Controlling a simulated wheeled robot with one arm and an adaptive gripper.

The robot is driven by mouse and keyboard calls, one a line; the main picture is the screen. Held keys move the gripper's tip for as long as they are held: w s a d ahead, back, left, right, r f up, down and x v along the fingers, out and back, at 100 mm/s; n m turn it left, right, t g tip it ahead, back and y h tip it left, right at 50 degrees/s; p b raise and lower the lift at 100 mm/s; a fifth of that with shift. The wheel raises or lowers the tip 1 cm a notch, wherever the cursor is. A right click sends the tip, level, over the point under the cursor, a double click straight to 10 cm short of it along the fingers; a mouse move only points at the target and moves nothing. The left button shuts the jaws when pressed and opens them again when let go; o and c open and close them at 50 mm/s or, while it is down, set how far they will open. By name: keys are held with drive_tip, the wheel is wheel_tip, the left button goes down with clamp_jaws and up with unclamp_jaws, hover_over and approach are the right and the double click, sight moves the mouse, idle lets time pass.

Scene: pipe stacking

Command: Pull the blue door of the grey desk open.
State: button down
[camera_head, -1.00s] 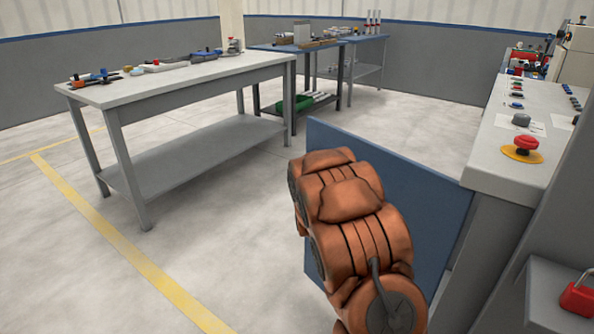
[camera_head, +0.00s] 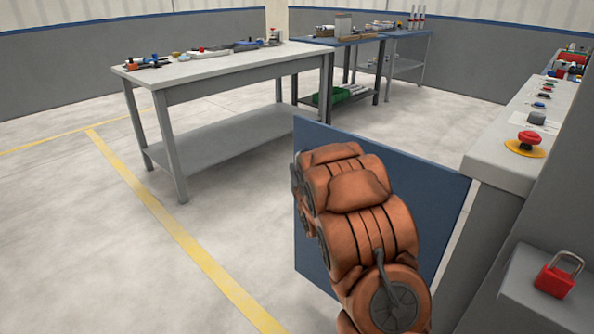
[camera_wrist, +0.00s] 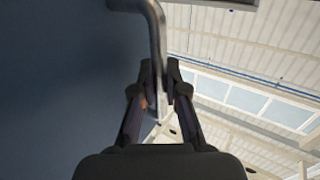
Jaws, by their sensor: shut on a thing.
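The blue door (camera_head: 430,190) stands out from the front of the grey desk (camera_head: 500,170), swung open at a wide angle. My orange arm crosses in front of it and hides much of its face in the head view. In the wrist view the door (camera_wrist: 55,90) fills the left side as a dark blue surface. A bent metal handle (camera_wrist: 156,30) comes off it. My gripper (camera_wrist: 161,80) is shut on the lower part of this handle. The gripper is hidden behind the arm in the head view.
A red button on a yellow base (camera_head: 528,143) sits on the desk top. A red padlock (camera_head: 555,280) is at the lower right, close by. A grey workbench (camera_head: 215,65) with tools stands at the back left. The floor left of the door is clear.

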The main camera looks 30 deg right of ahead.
drive_tip(key=shift+s+d, duration=0.15)
drive_tip(key=shift+d, duration=0.1)
drive_tip(key=c, duration=1.4)
unclamp_jaws()
drive_tip(key=shift+o, duration=1)
drive_tip(key=shift+a, duration=0.25)
drive_tip(key=v, duration=0.7)
drive_tip(key=shift+s, duration=0.15)
drive_tip(key=shift+a, duration=0.1)
